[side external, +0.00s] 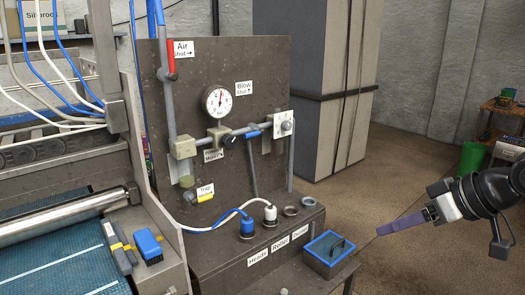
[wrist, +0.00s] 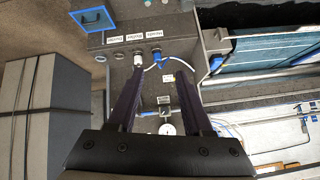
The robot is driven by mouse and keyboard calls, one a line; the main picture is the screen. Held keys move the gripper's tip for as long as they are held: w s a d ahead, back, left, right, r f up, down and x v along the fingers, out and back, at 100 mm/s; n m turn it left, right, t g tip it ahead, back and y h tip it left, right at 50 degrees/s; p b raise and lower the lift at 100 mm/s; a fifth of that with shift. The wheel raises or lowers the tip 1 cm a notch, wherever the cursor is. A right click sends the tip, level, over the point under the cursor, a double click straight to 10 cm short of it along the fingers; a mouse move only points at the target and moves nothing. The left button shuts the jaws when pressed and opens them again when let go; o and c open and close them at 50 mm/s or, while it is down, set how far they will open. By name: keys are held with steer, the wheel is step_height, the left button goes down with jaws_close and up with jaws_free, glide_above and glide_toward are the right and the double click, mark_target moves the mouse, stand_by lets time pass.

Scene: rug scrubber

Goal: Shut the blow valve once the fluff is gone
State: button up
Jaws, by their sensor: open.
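The blow valve has a blue handle (side external: 253,134) that lies roughly along the grey horizontal pipe, below the label reading Blow, shut, with an arrow (side external: 244,88). In the wrist view, where the panel appears upside down, a small blue bar that looks like this handle (wrist: 148,113) shows between my fingers. My gripper (side external: 385,230) is at the right of the side view, well away from the panel, with nothing between its dark purple fingers. In the wrist view my gripper (wrist: 162,80) is open and empty. I cannot make out any fluff in either view.
The panel also carries a red air handle (side external: 171,62), a gauge (side external: 217,101), a yellow trap handle (side external: 205,197) and hose plugs (side external: 247,228). A blue-rimmed box (side external: 328,252) stands at its front right. The rug machine's roller (side external: 65,215) is at left. Open floor lies right.

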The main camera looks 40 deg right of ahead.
steer(key=w+r+m+t, duration=0.8)
steer(key=w+r, duration=0.8)
steer(key=r, duration=0.4)
steer(key=w+d+r+m+t+h, duration=0.2)
steer(key=w+r+m+h, duration=0.2)
steer(key=w+m, duration=0.15)
steer(key=w+d+r+m+t+h, duration=0.1)
steer(key=w+d+r+m+h, duration=0.3)
steer(key=w, duration=0.3)
steer(key=w+f+m+g+h, duration=0.25)
steer(key=w+m+h, duration=0.2)
steer(key=m, duration=0.25)
steer(key=m+g+h, duration=0.2)
steer(key=g, duration=0.2)
glide_toward(251, 135)
steer(key=x, duration=1.1)
steer(key=shift+w+f, duration=0.15)
steer(key=shift+f, duration=0.1)
